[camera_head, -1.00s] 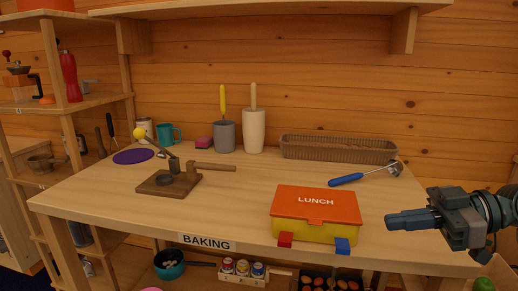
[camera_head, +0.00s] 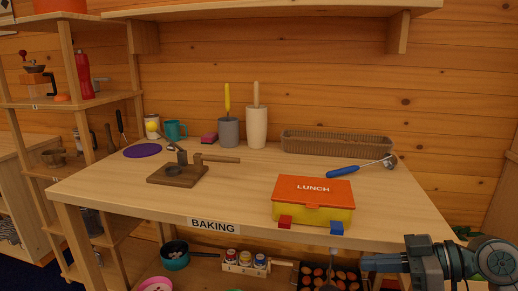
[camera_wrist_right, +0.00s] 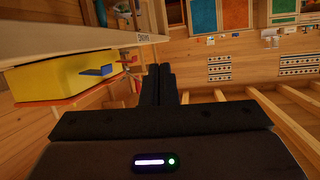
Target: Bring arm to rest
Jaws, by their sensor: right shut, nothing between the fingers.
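My right gripper (camera_head: 368,262) is at the lower right of the head view, in front of the bench's front edge and below the lunch box. Its fingers are together and hold nothing; they also show shut in the right wrist view (camera_wrist_right: 160,85). The lunch box (camera_head: 315,186), with an orange lid on a yellow body, stands on the bench at the front right. Its red latch (camera_head: 285,221) and blue latch (camera_head: 336,228) stick out at the front. Its yellow side also shows at the left in the wrist view (camera_wrist_right: 60,76), apart from the fingers. My left gripper is not in view.
The wooden bench (camera_head: 245,181) also bears a wooden press (camera_head: 178,173), a blue-handled tool (camera_head: 345,172), a basket (camera_head: 335,144) and several pots. A shelf below holds a teal pan (camera_head: 175,256) and a crate of jars (camera_head: 245,264). Open shelving stands at left.

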